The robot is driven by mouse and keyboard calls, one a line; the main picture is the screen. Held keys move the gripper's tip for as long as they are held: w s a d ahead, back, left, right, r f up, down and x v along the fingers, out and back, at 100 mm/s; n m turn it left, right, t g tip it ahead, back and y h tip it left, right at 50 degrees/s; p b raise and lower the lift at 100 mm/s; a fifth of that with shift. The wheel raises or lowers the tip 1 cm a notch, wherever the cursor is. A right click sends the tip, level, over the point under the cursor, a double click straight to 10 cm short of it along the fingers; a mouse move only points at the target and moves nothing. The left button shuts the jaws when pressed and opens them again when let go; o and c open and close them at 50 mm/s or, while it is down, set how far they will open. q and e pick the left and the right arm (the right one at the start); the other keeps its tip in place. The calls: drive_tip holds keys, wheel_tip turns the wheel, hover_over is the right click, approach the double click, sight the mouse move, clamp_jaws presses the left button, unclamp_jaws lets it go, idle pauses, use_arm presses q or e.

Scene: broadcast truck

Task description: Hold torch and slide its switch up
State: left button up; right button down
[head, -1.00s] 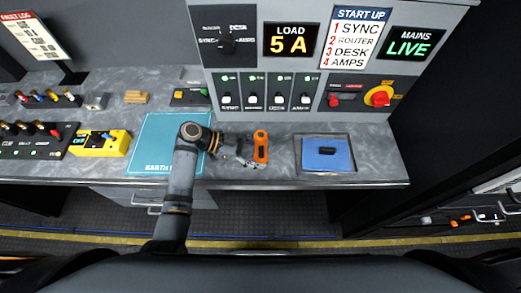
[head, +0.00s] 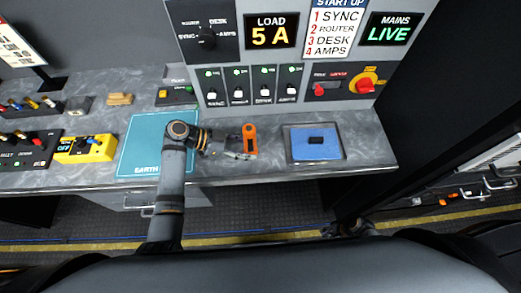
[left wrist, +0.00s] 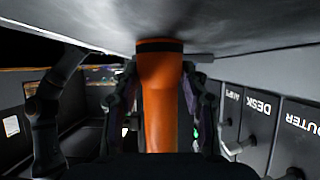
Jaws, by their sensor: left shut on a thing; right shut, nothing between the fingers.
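The orange torch (head: 250,138) is near the front edge of the grey desk, right of the teal mat, with a dark strip on the face toward the head. My left gripper (head: 241,145) is shut on it from the left. In the left wrist view the torch (left wrist: 160,98) stands between the two fingers, its dark end close to the desk surface; I cannot tell whether they touch. The switch's position is too small to tell. My right gripper (head: 347,229) is low, in front of the desk, partly hidden by my body, shut and empty.
A blue pad (head: 316,148) in a recessed tray lies right of the torch. The teal mat (head: 135,150) and a yellow box (head: 86,149) lie left. A switch panel (head: 253,86) rises behind. Bare desk separates torch and tray.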

drive_tip(key=w+a+r+m+y, duration=0.3)
drive_tip(key=a+r+y, duration=0.1)
drive_tip(key=r, duration=0.6)
drive_tip(key=w+a+r+m+y, duration=0.3)
drive_tip(key=a+r+y, duration=0.1)
drive_tip(key=r, duration=0.7)
drive_tip(key=w+a+r+m+y, duration=0.3)
drive_tip(key=a+r+y, duration=0.1)
drive_tip(key=r, duration=0.6)
drive_tip(key=n+g+h, duration=0.1)
drive_tip(key=n, duration=0.4)
approach(251, 149)
drive_tip(key=d+f, duration=0.2)
drive_tip(key=d, duration=0.1)
drive_tip(key=shift+f, duration=0.15)
drive_tip(key=x, duration=1)
drive_tip(key=shift+f, duration=0.1)
